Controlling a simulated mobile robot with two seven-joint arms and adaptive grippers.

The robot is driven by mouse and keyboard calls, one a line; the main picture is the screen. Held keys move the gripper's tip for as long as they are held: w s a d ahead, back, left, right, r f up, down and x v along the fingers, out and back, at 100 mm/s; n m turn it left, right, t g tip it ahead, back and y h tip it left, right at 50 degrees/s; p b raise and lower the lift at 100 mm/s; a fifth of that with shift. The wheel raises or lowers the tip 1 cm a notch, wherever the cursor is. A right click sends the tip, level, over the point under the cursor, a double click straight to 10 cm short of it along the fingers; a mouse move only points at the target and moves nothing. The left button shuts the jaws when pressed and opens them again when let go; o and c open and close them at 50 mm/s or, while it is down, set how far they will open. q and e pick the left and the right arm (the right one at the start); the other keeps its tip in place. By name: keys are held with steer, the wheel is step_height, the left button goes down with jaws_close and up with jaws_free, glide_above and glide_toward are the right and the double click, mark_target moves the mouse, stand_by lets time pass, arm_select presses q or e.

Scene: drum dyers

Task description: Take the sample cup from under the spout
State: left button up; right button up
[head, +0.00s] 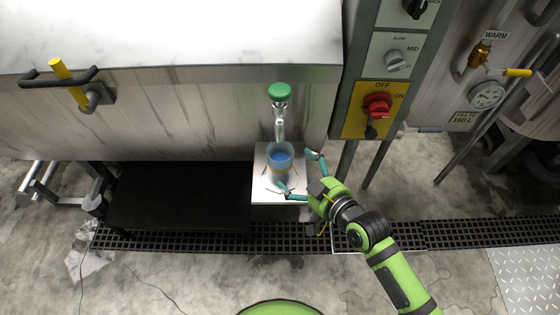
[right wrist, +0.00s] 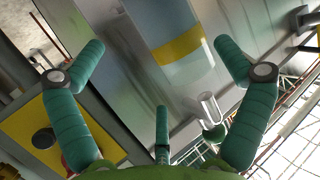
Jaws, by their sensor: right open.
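The clear sample cup (head: 280,158) holds blue liquid and has a yellow band. It stands upright on a small white shelf (head: 262,190), under the spout (head: 280,128) with its green knob (head: 280,92). My right gripper (head: 300,172) is open at the cup's right and front side. One teal finger is right of the cup, and another is in front of its base. In the right wrist view, the cup's wall and yellow band (right wrist: 180,46) show between the spread fingers of the gripper (right wrist: 160,58). Contact cannot be told. My left gripper is not in view.
A steel drum machine (head: 200,120) stands behind the shelf, with a yellow-handled valve (head: 68,78) at left. A control panel with a red switch (head: 377,105) is close on the right. A dark platform (head: 180,195) lies left of the shelf. A floor grate (head: 470,233) runs below.

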mark_target(290, 165)
steer(key=shift+w+a+r, duration=0.25)
steer(key=shift+w+r, duration=0.05)
steer(key=shift+r, duration=0.05)
steer(key=shift+w+a, duration=0.2)
steer(key=shift+w, duration=0.1)
steer(key=x, duration=0.6)
steer(key=shift+s+f+p, duration=0.2)
steer(key=shift+f+p, duration=0.05)
steer(key=shift+p, duration=0.05)
steer(key=c, duration=0.9)
